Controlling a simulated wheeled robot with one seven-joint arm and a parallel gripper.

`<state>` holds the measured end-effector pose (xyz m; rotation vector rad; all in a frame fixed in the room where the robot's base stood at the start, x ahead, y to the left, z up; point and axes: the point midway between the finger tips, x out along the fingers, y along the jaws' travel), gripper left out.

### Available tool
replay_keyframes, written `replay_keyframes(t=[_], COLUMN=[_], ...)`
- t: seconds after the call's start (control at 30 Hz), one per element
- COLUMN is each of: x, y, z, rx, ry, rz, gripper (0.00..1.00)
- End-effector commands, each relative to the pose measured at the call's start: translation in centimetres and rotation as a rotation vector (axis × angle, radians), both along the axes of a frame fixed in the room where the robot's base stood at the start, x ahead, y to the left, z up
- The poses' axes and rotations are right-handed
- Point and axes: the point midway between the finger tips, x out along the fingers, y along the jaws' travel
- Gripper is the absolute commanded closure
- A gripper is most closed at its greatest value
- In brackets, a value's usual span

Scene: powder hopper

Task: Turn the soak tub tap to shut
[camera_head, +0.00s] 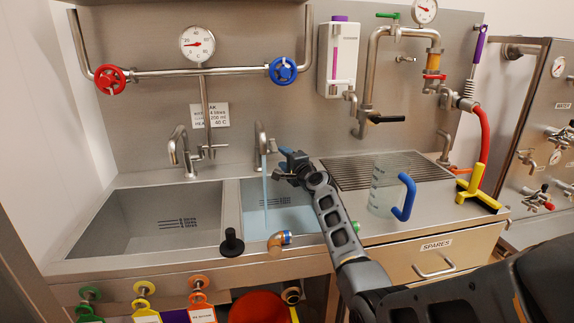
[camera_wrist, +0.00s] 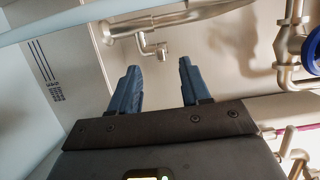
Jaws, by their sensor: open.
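A steel tap (camera_head: 262,138) stands behind the right basin (camera_head: 284,217), and a pale blue stream of water (camera_head: 266,190) runs from its spout into that basin. Water stands in the basin. My gripper (camera_head: 290,160) is just right of this tap. In the wrist view the tap body (camera_wrist: 150,22) lies across the top, with a small steel lever (camera_wrist: 155,47) sticking out from it. My gripper (camera_wrist: 158,70) is open and empty, with the lever beyond and between its two blue fingertips. I see no contact with the lever.
A second tap (camera_head: 183,152) stands over the empty left basin (camera_head: 150,222). Red (camera_head: 109,79) and blue (camera_head: 283,70) handwheels sit on the pipe above. A clear jug (camera_head: 383,190) with a blue handle stands on the right counter. A black knob (camera_head: 232,240) stands at the front edge.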

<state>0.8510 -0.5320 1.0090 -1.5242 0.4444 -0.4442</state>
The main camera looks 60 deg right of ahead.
Motion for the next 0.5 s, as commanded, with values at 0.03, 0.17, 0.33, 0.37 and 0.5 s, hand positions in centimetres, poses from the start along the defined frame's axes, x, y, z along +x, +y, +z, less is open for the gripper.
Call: replay_keyframes(t=[0.03, 0.17, 0.33, 0.37, 0.5], x=[0.7, 2.3, 4.1, 4.4, 5.3], y=[-0.5, -1.5, -2.6, -2.8, -3.3], z=[-0.2, -0.3, -0.4, -0.4, -0.3], rx=[-0.001, -0.001, -0.002, -0.001, -0.001], ry=[-0.002, -0.002, -0.001, -0.001, -0.001], rz=[0.000, 0.001, 0.000, 0.000, 0.000], gripper=[0.53, 0.53, 0.53, 0.53, 0.53])
